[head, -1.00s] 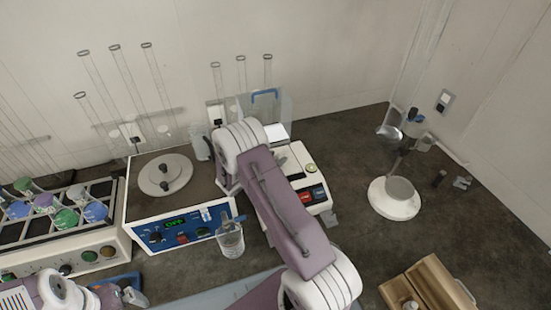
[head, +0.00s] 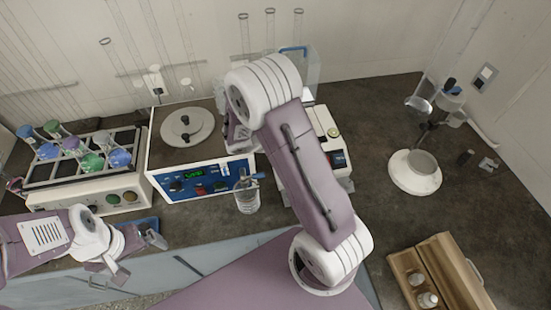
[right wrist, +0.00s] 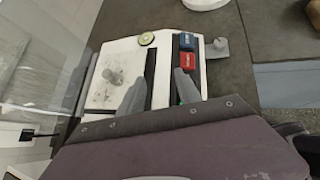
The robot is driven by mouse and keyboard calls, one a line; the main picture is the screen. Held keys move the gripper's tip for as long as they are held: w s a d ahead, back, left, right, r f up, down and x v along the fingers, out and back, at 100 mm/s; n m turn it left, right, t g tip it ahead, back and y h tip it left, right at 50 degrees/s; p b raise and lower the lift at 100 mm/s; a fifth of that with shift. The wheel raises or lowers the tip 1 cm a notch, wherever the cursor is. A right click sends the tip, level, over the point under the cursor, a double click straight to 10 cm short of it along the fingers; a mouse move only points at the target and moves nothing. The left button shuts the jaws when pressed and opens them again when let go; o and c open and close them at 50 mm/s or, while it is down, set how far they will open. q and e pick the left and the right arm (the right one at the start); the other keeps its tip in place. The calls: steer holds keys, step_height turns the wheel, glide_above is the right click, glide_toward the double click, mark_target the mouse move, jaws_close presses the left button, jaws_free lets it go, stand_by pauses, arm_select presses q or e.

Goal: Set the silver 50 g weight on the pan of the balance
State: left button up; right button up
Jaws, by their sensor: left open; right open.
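The balance (head: 333,122) is a white box with a glass shield, partly hidden behind my right arm in the head view. In the right wrist view its pale square pan (right wrist: 104,96) shows at the left. A small silver knobbed weight (right wrist: 113,77) stands upright on the pan; its marking cannot be read. My right gripper (right wrist: 158,94) is open over the balance, its fingers apart and empty, to the right of the weight. The head view hides this gripper behind the arm. My left gripper (head: 132,255) is open and empty at the bench's front edge.
An open wooden box (head: 450,265) with silver weights is at the front right. A white round stand (head: 415,172) is right of the balance. A beaker (head: 247,197) stands before the blue-panelled hotplate (head: 203,177).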

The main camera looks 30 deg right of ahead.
steer(key=s+a+m+y, duration=0.5)
steer(key=a+m, duration=0.3)
steer(key=s+a+r+m+y, duration=0.1)
steer(key=s+a+m+y, duration=0.4)
steer(key=a+m, duration=0.3)
steer(key=shift+s+a+r+m+t+y, duration=0.15)
steer(key=shift+s+a+m+t+y, duration=0.05)
steer(key=shift+s+m+t+y, duration=0.1)
steer(key=shift+s, duration=0.15)
